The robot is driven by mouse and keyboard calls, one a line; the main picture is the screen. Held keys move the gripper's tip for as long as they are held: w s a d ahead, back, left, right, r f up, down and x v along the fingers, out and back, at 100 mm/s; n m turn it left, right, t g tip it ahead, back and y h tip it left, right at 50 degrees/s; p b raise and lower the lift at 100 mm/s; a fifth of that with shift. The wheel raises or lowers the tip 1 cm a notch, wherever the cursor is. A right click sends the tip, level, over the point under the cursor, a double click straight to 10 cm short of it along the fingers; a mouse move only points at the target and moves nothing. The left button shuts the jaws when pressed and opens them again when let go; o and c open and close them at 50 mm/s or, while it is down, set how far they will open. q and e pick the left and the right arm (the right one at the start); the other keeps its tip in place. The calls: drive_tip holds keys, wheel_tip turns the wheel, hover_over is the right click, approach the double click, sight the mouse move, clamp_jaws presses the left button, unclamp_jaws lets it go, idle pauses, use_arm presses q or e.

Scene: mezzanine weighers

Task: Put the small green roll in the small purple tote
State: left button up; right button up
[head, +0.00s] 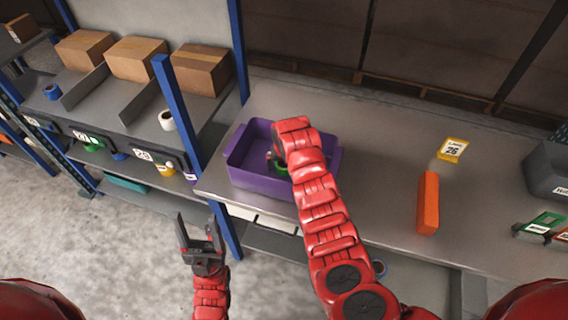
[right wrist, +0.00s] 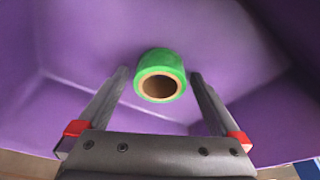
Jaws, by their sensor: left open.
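The small purple tote (head: 262,180) stands on the grey bench in the head view, and its purple walls fill the right wrist view (right wrist: 60,50). The small green roll (right wrist: 160,58) is inside the tote, its brown core facing the right wrist camera. A bit of its green shows beside my right wrist in the head view (head: 282,169). My right gripper (right wrist: 159,76) is open, with its fingertips either side of the roll and a gap on each side. My right arm hides part of the tote. My left gripper (head: 197,225) is open and empty above the floor, left of the bench.
A dark grey bin (head: 548,172) is at the far right. A shelf rack with cardboard boxes (head: 135,58) and a white roll (head: 167,120) stands left.

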sight(285, 169)
drive_tip(key=shift+r, duration=0.2)
drive_tip(key=shift+s+r, duration=0.1)
drive_tip(key=shift+r, duration=0.35)
drive_tip(key=b+v, duration=0.2)
drive_tip(key=v, duration=0.5)
drive_tip(key=shift+r, duration=0.3)
drive_tip(key=shift+p+v, duration=1.4)
drive_tip(key=shift+v, duration=0.3)
